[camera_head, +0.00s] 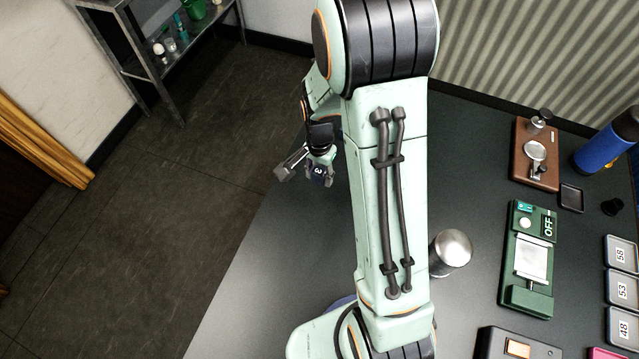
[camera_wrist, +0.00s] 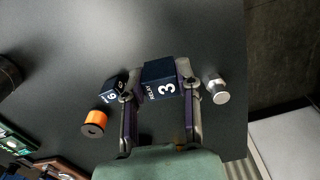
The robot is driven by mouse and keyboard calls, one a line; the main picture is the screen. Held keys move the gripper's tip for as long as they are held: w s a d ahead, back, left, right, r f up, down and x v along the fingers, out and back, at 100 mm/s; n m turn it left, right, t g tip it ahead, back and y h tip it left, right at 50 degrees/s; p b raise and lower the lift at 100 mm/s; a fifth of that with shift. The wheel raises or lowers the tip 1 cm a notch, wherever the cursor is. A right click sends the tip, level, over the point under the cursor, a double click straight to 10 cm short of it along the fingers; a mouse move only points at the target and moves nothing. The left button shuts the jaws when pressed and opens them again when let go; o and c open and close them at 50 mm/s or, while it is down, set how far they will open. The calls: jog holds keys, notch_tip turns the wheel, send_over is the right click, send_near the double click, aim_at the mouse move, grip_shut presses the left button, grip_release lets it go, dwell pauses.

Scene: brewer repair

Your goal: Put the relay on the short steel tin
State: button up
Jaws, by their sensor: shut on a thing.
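The relay (camera_wrist: 158,78) is a dark blue block marked "3" and "RELAY". My gripper (camera_wrist: 158,90) is shut on it, one finger on each side, in the wrist view. In the head view my gripper (camera_head: 305,170) is left of my arm, near the table's left edge, with the relay (camera_head: 319,171) at its tips. Whether the relay touches the table is hard to tell. A steel cylinder (camera_head: 451,251), seemingly the steel tin, stands right of my arm, well apart from the gripper; its height is hard to judge from above.
In the wrist view, a second dark numbered block (camera_wrist: 112,88) and an orange spool (camera_wrist: 94,122) lie left of the gripper. A small silver part (camera_wrist: 217,90) is close on the right. A green device (camera_head: 529,258), a brown one (camera_head: 536,152) and a blue bottle (camera_head: 603,143) stand farther right.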

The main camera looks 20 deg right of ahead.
jog(key=shift+r, duration=1.3)
jog(key=shift+s+m, duration=0.35)
jog(key=shift+m, duration=0.05)
jog(key=s+m, duration=0.2)
jog(key=s, duration=0.1)
notch_tip(320, 180, up, 10)
jog(key=m, duration=1.4)
send_over(453, 246)
notch_tip(453, 246, down, 8)
jog(key=shift+r, duration=0.1)
jog(key=o, duration=1)
jog(key=shift+o, duration=0.2)
